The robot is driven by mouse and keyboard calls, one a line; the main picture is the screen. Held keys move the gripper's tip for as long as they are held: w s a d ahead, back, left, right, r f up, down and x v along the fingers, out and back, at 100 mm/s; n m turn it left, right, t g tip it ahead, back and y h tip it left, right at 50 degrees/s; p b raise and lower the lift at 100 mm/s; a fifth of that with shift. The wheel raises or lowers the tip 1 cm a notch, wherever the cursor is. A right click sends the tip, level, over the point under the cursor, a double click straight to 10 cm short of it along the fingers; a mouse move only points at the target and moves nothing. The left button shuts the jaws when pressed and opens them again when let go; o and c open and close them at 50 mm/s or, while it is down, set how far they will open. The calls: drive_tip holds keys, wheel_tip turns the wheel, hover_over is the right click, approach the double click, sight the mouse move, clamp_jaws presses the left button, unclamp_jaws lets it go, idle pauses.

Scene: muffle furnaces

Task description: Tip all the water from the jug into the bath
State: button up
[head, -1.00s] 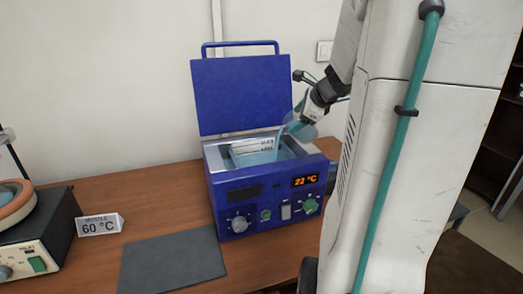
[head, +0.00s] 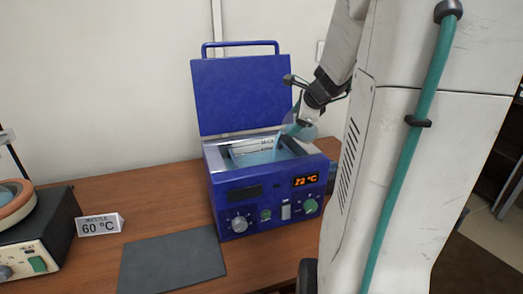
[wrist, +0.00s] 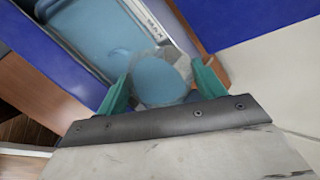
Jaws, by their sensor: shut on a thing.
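The blue water bath (head: 262,185) stands on the wooden table with its lid (head: 240,95) raised. Water shows in its basin, and its display is lit orange. My gripper (head: 304,124) is above the right side of the basin, shut on the clear jug (head: 298,131). In the wrist view the green fingers (wrist: 160,85) clasp the jug (wrist: 163,72) from both sides. The jug is tilted, and a blue stream falls from it into the basin. Bluish water shows through the jug; how much is in it I cannot tell.
A grey mat (head: 172,262) lies on the table in front of the bath. A sign reading 60 °C (head: 100,225) and a heating mantle (head: 32,235) stand at the left. My own white body fills the right side.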

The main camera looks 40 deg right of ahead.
idle(0.4)
drive_tip(key=shift+w+a+h, duration=0.1)
drive_tip(key=shift+a+h, duration=0.05)
drive_tip(key=shift+h, duration=0.15)
drive_tip(key=shift+a+f+g, duration=0.1)
drive_tip(key=shift+f+g, duration=0.05)
drive_tip(key=shift+g, duration=0.15)
drive_tip(key=shift+w+a+f+n+h, duration=0.1)
drive_tip(key=shift+n+h, duration=0.2)
drive_tip(key=shift+f, duration=0.1)
idle(0.4)
drive_tip(key=shift+w+a+f+h, duration=0.1)
drive_tip(key=shift+a+h, duration=0.05)
drive_tip(key=shift+h, duration=0.15)
drive_tip(key=shift+a+f, duration=0.1)
idle(0.4)
drive_tip(key=shift+w+a+f+n+g+h, duration=0.1)
drive_tip(key=shift+n+g+h, duration=0.2)
idle(0.3)
